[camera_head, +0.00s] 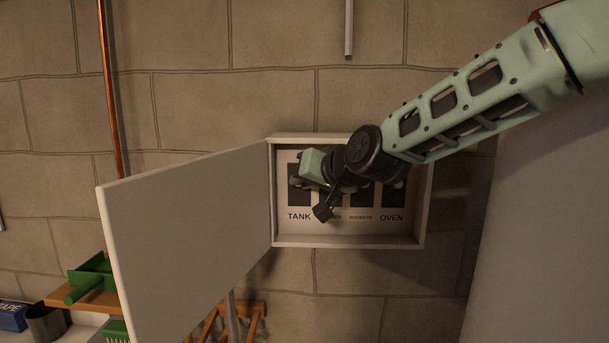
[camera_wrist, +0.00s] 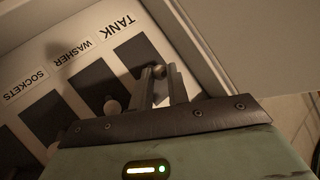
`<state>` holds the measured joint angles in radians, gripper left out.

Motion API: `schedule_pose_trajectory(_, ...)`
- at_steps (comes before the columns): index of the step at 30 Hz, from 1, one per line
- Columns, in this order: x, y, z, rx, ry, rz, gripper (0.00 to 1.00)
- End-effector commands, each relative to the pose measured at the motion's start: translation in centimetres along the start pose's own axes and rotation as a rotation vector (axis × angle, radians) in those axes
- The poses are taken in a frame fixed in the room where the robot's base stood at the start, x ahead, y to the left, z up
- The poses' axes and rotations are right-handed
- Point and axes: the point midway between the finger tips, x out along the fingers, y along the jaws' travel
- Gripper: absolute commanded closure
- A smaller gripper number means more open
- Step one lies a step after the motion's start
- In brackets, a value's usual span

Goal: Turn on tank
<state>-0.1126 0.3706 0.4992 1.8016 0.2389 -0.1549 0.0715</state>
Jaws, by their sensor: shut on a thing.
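A shallow white switch box (camera_head: 347,241) is on the stone wall. Its panel has dark slots labelled TANK (camera_head: 299,216), one partly hidden, SOCKETS and OVEN. My gripper (camera_head: 297,180) is at the TANK slot and covers much of it. In the wrist view its two fingers are shut on the round knob of the tank switch (camera_wrist: 158,71), over the TANK slot (camera_wrist: 132,52). The exact setting of this switch is hard to tell. The knob of the WASHER switch (camera_wrist: 111,107) is close beside the fingers.
The box door (camera_head: 187,244) stands wide open to the left. The rim of the box is close beside my fingers. A wooden shelf (camera_head: 62,299) with green things stands at the lower left. A large pale surface (camera_head: 550,230) fills the right.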

Motion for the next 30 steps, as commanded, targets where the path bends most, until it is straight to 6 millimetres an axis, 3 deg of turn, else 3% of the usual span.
schedule_pose_trajectory(15, 0.01, -0.02, -0.20, 0.009, -0.012, 0.002, 1.00)
schedule_pose_trajectory(16, 0.01, -0.01, -0.20, 0.009, -0.012, 0.003, 0.75)
schedule_pose_trajectory(18, 0.01, -0.01, -0.19, 0.009, -0.012, 0.003, 0.62)
schedule_pose_trajectory(30, -0.76, 0.14, -0.16, 0.009, -0.010, 0.003, 0.62)
